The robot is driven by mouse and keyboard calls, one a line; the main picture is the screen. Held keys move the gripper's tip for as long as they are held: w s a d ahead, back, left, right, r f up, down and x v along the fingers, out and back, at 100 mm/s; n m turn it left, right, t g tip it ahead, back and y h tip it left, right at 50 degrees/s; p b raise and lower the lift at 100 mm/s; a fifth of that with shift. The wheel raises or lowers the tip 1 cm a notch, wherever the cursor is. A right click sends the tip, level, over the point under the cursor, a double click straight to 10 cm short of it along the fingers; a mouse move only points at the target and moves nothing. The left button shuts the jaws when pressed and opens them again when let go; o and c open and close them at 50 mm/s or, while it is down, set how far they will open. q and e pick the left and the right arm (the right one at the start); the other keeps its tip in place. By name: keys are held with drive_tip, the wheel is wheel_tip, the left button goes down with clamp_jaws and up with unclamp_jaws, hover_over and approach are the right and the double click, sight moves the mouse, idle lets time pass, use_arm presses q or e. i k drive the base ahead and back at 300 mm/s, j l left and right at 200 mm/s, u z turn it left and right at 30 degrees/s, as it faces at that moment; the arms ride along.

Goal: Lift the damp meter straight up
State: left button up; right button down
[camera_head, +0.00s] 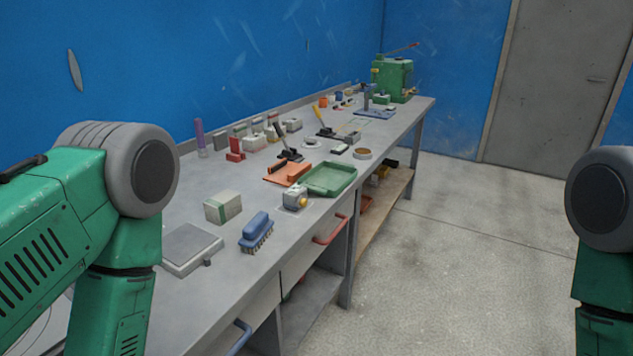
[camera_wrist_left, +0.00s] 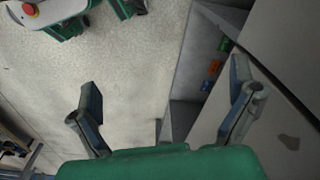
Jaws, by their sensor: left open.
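No object is marked clearly as the damp meter. A small grey device with a yellow knob (camera_head: 295,197) stands near the front edge of the bench, beside the green tray, and may be it; I cannot tell for sure. My left gripper (camera_wrist_left: 165,73) shows in the left wrist view, its two fingers wide apart with nothing between them. It hangs over floor beside the bench. In the head view my left arm comes in at the left, with its gripper out of frame. Only part of my right arm shows at the right edge; its gripper is hidden from both views.
On the bench (camera_head: 175,310) are a flat grey scale (camera_head: 190,246), a blue brush (camera_head: 257,229), a pale box with a green band (camera_head: 222,207), a green tray (camera_head: 330,178) and an orange item (camera_head: 285,174). A green machine (camera_head: 393,77) stands at the far end. Floor is clear right.

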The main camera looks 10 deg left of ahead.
sight(291, 196)
drive_tip(key=i+l+z, duration=0.15)
drive_tip(key=z, duration=0.2)
drive_tip(key=i+l+z, duration=0.1)
drive_tip(key=i+z, duration=0.3)
drive_tip(key=k, duration=0.05)
